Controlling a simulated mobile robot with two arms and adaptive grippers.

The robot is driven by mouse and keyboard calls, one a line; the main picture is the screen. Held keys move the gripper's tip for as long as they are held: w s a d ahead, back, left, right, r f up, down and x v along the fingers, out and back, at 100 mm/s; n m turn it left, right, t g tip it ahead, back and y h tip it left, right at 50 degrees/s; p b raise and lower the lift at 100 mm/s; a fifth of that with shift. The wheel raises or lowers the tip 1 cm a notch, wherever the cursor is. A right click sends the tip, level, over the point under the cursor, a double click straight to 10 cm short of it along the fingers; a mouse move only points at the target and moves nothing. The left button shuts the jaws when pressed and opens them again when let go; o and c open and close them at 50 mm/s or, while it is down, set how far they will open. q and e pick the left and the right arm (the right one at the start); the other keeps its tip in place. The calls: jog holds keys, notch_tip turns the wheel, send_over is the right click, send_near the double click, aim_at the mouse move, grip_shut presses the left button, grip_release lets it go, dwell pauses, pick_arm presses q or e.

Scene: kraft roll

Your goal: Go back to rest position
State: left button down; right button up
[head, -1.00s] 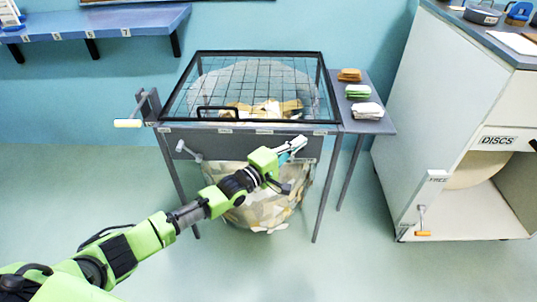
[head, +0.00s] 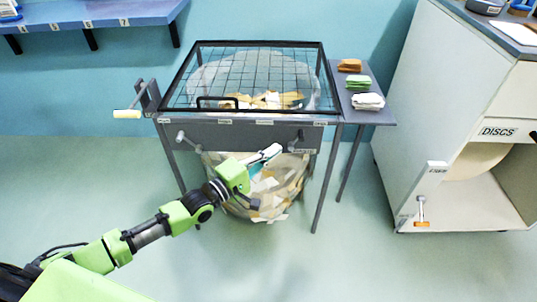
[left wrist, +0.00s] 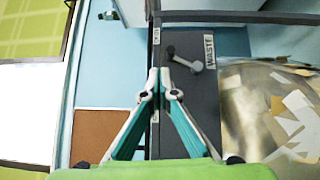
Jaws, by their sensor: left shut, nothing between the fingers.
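In the left wrist view the fingertips (left wrist: 159,80) meet in front of the grey panel (left wrist: 192,115), near a lever handle and a label reading WASTE. The green left arm (head: 150,232) reaches in from the lower left of the head view. My right gripper does not show.
A black wire-mesh cover (head: 256,75) lies over the table. A bag of paper scraps (head: 262,195) hangs beneath. A side shelf (head: 366,113) carries folded stacks. A white cabinet (head: 440,110) stands at right. The floor in front is clear.

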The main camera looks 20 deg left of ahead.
pick_arm(q)
jog(key=shift+v, duration=0.8)
